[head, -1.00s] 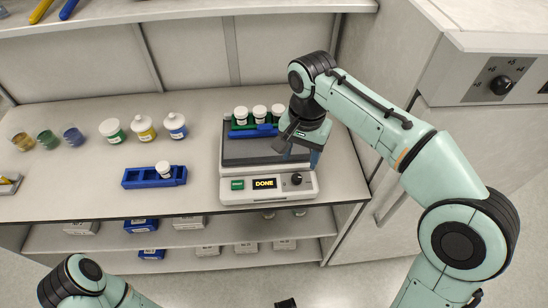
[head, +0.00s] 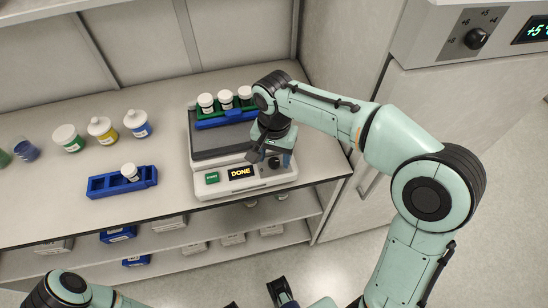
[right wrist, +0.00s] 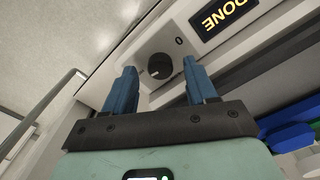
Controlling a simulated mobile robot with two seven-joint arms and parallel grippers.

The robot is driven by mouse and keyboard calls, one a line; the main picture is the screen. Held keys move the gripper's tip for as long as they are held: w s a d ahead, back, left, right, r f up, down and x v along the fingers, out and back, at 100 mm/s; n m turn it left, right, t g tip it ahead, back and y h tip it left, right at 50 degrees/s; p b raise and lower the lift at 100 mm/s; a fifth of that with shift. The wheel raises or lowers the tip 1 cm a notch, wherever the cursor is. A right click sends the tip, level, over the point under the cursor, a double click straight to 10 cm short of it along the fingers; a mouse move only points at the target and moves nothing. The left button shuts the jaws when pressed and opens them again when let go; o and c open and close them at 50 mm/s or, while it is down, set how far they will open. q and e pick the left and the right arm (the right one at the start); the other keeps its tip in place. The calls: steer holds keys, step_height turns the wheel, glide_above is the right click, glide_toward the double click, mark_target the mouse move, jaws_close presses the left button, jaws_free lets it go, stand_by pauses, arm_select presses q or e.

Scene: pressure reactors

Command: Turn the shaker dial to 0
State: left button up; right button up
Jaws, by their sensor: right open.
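The shaker (head: 240,180) stands on the bench with a yellow DONE display (head: 241,172) and a green button (head: 212,178) on its front panel. Its black dial (right wrist: 160,66) shows in the right wrist view, with a 0 mark beside it on the panel. In the head view the dial (head: 274,163) is partly beside my gripper. My right gripper (right wrist: 163,85) is open, its blue fingers on either side of the dial's line of sight, apart from it as far as I can tell.
A blue rack with white-capped vials (head: 226,121) sits on the shaker platform. A blue holder (head: 121,184) with one vial stands to the left, with several capped jars behind. A cabinet with its own knob (head: 475,39) stands at right.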

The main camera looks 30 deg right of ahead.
steer(key=shift+f, duration=0.5)
steer(key=shift+c, duration=0.3)
jaws_close()
steer(key=c, duration=1)
jaws_free()
steer(key=shift+r, duration=0.1)
